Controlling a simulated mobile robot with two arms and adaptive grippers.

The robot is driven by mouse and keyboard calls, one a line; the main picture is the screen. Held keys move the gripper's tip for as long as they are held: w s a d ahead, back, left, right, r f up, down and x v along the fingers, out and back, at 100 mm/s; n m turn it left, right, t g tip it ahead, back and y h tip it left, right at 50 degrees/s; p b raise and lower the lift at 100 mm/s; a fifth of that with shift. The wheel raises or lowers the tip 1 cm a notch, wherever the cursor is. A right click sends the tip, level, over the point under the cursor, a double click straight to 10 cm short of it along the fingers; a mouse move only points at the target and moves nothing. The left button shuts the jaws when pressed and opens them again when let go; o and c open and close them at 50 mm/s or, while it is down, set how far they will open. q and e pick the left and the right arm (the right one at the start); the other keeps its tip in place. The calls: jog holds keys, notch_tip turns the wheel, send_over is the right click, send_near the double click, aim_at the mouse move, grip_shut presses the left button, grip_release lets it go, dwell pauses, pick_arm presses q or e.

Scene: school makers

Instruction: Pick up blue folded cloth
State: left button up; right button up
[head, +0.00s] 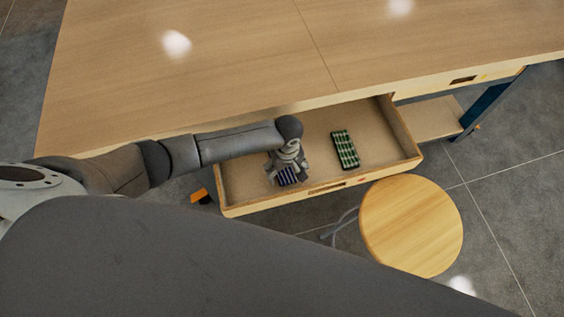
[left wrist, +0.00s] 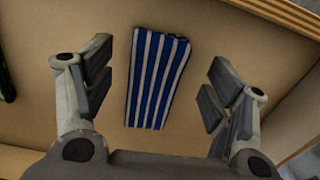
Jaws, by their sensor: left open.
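The blue folded cloth (left wrist: 157,78), with white stripes, lies on the drawer floor in the left wrist view. It also shows in the head view (head: 287,176), partly hidden under my gripper. My left gripper (head: 283,174) is inside the open drawer, above the cloth. In the left wrist view its fingers (left wrist: 155,92) are spread wide, one on each side of the cloth, with gaps between them and it. Nothing is held. My right gripper does not show.
The open drawer (head: 400,132) holds a green checked folded cloth (head: 345,149) to the right of my gripper. The wooden table (head: 230,70) overhangs the drawer's back. A round wooden stool (head: 411,225) stands close in front of the drawer.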

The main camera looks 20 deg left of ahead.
pick_arm(q)
notch_tip(320, 180, down, 3)
jog(key=shift+w+r, duration=0.15)
jog(key=shift+r, duration=0.05)
jog(key=c, duration=0.7)
jog(key=shift+c, duration=1)
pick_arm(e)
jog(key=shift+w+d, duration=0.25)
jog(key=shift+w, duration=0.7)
pick_arm(q)
jog(key=shift+r, duration=0.1)
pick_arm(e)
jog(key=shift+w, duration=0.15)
